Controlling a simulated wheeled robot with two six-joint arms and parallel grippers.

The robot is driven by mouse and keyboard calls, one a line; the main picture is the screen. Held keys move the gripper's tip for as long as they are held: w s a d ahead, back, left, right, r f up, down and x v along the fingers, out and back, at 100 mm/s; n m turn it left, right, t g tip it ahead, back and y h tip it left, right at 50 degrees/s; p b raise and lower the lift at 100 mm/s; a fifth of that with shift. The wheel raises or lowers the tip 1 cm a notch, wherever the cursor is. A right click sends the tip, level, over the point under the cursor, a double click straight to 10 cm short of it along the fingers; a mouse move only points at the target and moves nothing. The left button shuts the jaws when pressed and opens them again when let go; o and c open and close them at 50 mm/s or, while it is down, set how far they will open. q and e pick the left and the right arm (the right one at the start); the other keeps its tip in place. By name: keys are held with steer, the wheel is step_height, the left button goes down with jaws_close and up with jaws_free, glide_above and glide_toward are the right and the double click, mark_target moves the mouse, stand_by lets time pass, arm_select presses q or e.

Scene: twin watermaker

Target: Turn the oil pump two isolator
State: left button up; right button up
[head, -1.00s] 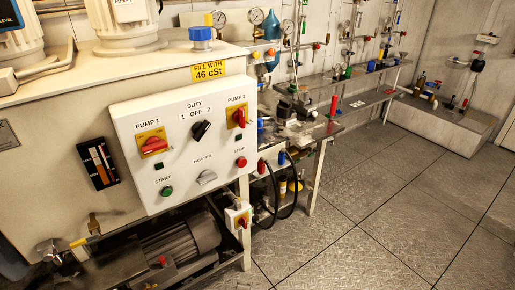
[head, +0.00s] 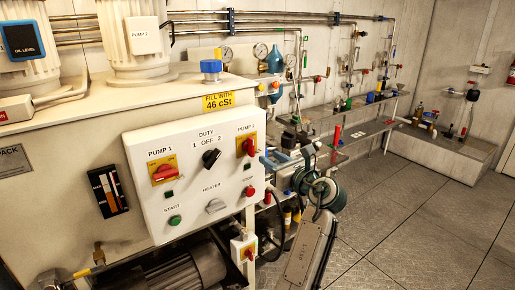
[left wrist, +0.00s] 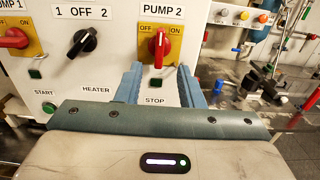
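The pump 2 isolator (head: 249,147) is a red rotary handle on a yellow plate at the white panel's upper right. In the left wrist view its handle (left wrist: 159,46) stands roughly upright under the OFF and ON marks. My left gripper (head: 273,160) is just right of the panel in the head view. In the left wrist view its two blue-grey fingers (left wrist: 160,82) are apart and empty, pointing at the panel below the isolator handle, not around it. The right gripper is out of view.
The white panel (head: 190,223) also carries the pump 1 isolator (head: 164,173), black duty switch (head: 211,159), heater knob (head: 215,206), green start button (head: 174,220) and red stop button (head: 249,191). Pipes and valves stand on a bench behind. Open floor (head: 400,230) lies to the right.

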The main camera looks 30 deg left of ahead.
mark_target(253, 146)
arm_select(q)
steer(key=p+x, duration=0.2)
steer(key=x, duration=0.6)
steer(key=shift+a, duration=0.2)
steer(key=shift+w+a, duration=0.2)
steer(key=shift+a, duration=0.2)
steer(key=c, duration=0.7)
jaws_close()
